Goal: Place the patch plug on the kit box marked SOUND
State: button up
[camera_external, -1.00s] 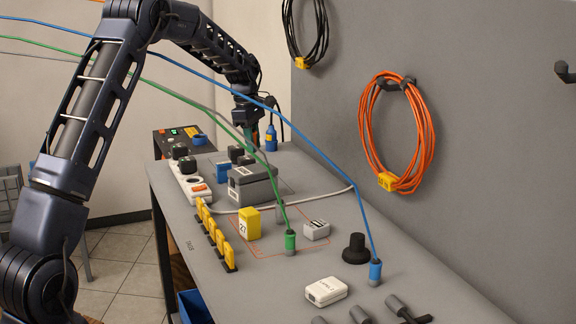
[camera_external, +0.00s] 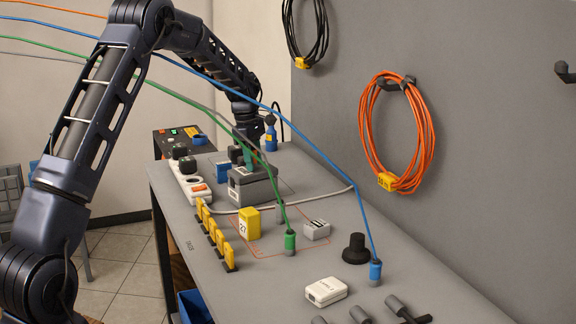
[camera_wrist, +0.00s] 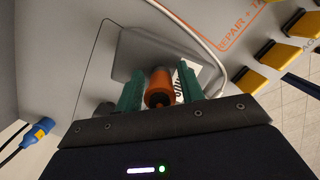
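My gripper (camera_external: 248,168) points down over a grey box (camera_external: 262,190) with a lighter label on its front. In the wrist view, its green fingers (camera_wrist: 160,86) stand close on either side of an orange cylindrical plug (camera_wrist: 158,90) with a dark end, and appear shut on it. The plug is hidden in the external view. The grey box also shows in the wrist view (camera_wrist: 140,50), below the plug; its label is partly covered and I cannot read it. I cannot tell whether the plug touches the box.
A yellow box marked 27 (camera_external: 249,224), a small grey box (camera_external: 316,230) and a row of yellow pieces (camera_external: 214,238) stand nearer. Green (camera_external: 290,242) and blue (camera_external: 375,271) plugs trail cables overhead. A white power strip (camera_external: 192,184) lies left.

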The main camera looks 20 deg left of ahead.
jog(key=shift+o, duration=0.3)
jog(key=shift+r, duration=0.1)
notch_tip(320, 180, up, 12)
jog(key=a, duration=0.2)
jog(key=s+r+m+t, duration=0.1)
jog(key=s+r+m, duration=0.4)
jog(key=s+r, duration=0.8)
jog(key=s+a+r+m+t+y, duration=0.15)
jog(key=s+m, duration=0.25)
jog(key=s, duration=1.2)
jog(key=s+a+r+m+t, duration=0.15)
jog(key=s+m, duration=0.25)
jog(key=s, duration=1.1)
jog(key=s+f+m, duration=0.5)
jog(key=s, duration=0.8)
jog(key=shift+s+d+t, duration=0.25)
jog(key=shift+s+t, duration=0.05)
